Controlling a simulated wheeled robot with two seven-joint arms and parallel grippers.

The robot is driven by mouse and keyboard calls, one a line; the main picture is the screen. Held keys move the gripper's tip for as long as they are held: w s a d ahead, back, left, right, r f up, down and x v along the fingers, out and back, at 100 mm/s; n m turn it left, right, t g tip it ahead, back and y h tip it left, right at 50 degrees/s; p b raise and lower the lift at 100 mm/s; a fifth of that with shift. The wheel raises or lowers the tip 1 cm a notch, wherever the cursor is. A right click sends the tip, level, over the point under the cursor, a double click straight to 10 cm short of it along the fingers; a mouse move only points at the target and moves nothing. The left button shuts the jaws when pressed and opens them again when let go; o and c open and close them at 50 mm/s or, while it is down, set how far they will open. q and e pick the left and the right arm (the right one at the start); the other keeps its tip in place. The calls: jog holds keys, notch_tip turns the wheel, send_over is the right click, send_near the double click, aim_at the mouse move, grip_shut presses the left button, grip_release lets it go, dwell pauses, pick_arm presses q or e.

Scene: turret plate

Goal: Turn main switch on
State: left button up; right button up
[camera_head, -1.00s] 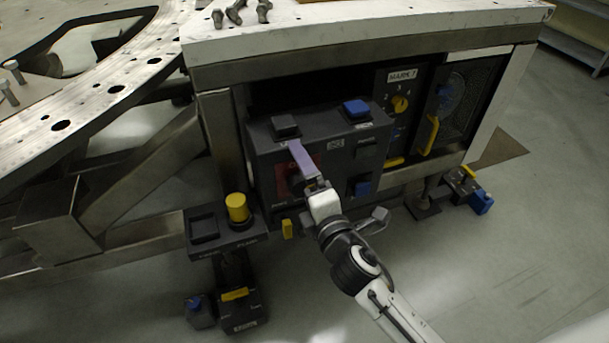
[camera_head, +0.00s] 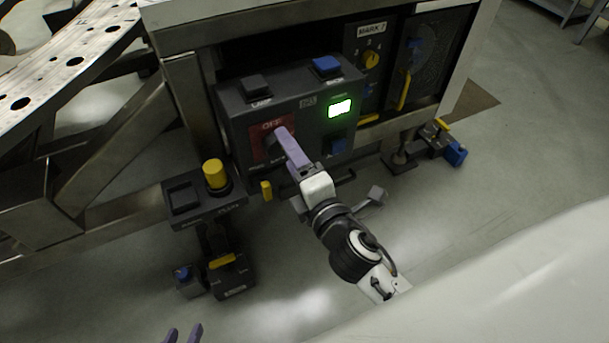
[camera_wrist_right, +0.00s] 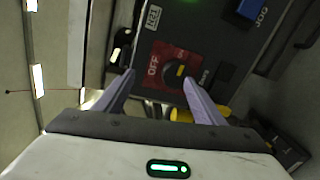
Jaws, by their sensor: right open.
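The control box (camera_head: 232,105) has a red plate (camera_head: 259,130) marked OFF with the dark main switch knob on it. In the right wrist view the knob (camera_wrist_right: 177,76) shows a yellow mark, by the OFF lettering. A green display (camera_head: 339,108) on the box is lit. My right gripper (camera_head: 281,135) is at the red plate and partly hides the knob in the head view. In the right wrist view its fingers (camera_wrist_right: 159,78) are apart around the knob's area; I cannot tell whether they touch it.
Blue button (camera_head: 326,65) and black button (camera_head: 256,86) stand on the box top. A pedestal with a yellow button (camera_head: 215,173) is left of the box. The MARK 7 panel (camera_head: 369,60) is to its right.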

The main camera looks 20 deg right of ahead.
jog(key=s+b, duration=0.1)
jog(key=s, duration=0.5)
jog(key=shift+f, duration=0.1)
dwell(0.3)
